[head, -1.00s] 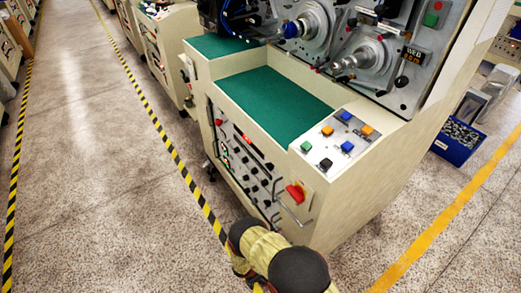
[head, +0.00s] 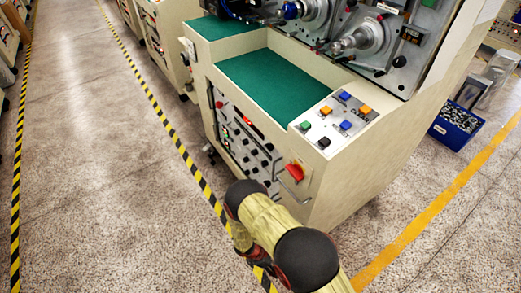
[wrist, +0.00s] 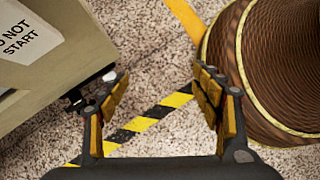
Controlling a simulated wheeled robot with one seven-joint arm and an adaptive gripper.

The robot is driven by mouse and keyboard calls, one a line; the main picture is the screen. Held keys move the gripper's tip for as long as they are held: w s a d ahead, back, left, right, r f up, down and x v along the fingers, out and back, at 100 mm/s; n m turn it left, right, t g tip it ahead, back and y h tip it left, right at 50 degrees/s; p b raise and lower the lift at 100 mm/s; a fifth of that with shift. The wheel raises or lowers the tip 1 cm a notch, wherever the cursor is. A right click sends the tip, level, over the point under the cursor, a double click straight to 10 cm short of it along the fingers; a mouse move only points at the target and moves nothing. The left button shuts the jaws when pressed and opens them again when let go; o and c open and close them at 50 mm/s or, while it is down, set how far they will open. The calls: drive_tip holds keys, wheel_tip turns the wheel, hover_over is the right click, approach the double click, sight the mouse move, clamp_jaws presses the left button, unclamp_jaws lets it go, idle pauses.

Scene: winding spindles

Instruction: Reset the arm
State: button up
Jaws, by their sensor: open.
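My arm (head: 268,226) rises from the bottom of the head view, with a tan ribbed sleeve and black rounded joints. It stands in front of the cream winding machine (head: 345,185), overlapping the lower part of its front. My gripper (wrist: 160,84) shows in the wrist view with its two yellow-padded fingers spread apart. Nothing is between the fingers. They are over the speckled floor and the yellow-black floor stripe (wrist: 148,122). The gripper cannot be made out in the head view.
A cream cabinet side with a "DO NOT START" sign (wrist: 27,32) is left of the fingers in the wrist view. The machine has a green work surface (head: 272,82) and a button panel (head: 338,122). A blue bin (head: 455,128) stands at right. The left aisle is clear.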

drive_tip(key=s+d+r+m+g+y+p, duration=0.15)
drive_tip(key=r+m, duration=0.45)
drive_tip(key=r, duration=1.8)
drive_tip(key=d+r+m+y, duration=0.25)
drive_tip(key=r+m, duration=0.45)
drive_tip(key=r, duration=1.7)
drive_tip(key=s+d+r+m+t+y, duration=0.1)
drive_tip(key=s+d+r+m+t, duration=0.1)
drive_tip(key=r, duration=0.6)
drive_tip(key=s+d+r+m+t+y+p, duration=0.1)
drive_tip(key=s+d+r+t, duration=0.1)
drive_tip(key=r, duration=0.7)
drive_tip(key=s+d+r+m+t, duration=0.2)
drive_tip(key=s+r, duration=0.3)
drive_tip(key=r, duration=0.3)
drive_tip(key=shift+s+d+r+m+t+y+p, duration=0.2)
drive_tip(key=shift+s+r+m+t+y+p, duration=0.15)
drive_tip(key=shift+t, duration=0.3)
drive_tip(key=shift+w+r, duration=0.1)
